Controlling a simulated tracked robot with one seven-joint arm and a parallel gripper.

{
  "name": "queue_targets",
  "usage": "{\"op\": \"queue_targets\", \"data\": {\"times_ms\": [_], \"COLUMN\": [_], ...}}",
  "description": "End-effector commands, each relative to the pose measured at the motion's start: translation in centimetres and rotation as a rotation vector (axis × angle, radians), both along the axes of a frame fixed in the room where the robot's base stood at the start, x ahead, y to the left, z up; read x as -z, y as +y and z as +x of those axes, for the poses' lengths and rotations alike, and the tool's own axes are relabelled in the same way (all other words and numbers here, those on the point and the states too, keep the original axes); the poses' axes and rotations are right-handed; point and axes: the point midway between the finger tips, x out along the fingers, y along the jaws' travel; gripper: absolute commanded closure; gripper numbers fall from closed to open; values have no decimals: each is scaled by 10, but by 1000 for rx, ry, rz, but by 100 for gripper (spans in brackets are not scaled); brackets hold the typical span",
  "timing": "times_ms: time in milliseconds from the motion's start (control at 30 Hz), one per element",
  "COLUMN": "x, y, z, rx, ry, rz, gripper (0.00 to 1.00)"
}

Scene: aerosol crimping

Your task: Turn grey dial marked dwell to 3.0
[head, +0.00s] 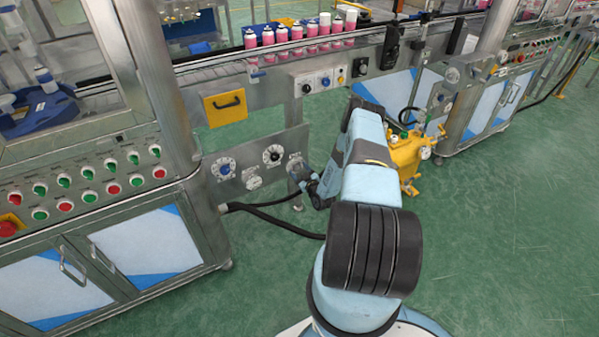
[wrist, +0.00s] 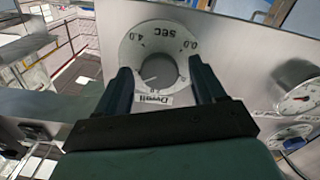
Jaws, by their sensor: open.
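The grey dwell dial (wrist: 158,68) is near the top middle of the wrist view, upside down there, with a white scale plate and a "Dwell" label. "4.0" and "0.0" are readable on its far side; the left part of the scale is partly hidden by a finger. A pale pointer mark on the knob seems to point to the lower left; its exact value is unclear. My gripper (wrist: 160,72) is open, one finger on each side of the knob; contact cannot be told. In the head view my gripper (head: 303,180) is at the panel's right-end dial (head: 295,163).
A black dial (head: 272,155) and a blue dial (head: 223,168) sit left of it on the same panel. Black cables (head: 270,216) run below. A yellow machine (head: 408,155) stands right of my arm. Pink cans (head: 297,32) line the conveyor above.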

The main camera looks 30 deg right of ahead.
Motion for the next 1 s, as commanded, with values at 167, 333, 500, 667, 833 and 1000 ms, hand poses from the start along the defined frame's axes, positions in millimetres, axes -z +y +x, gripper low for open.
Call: {"op": "queue_targets", "data": {"times_ms": [167,333,500,667,833,1000], "x": [0,0,0,0,0,0], "y": [0,0,0,0,1,1], "z": [2,1,1,1,1,1], "rx": [0,0,0,-1,-1,-1], "ry": [0,0,0,0,0,1], "rz": [0,0,0,0,1,22], "gripper": [31,36,52,67,84,87]}}
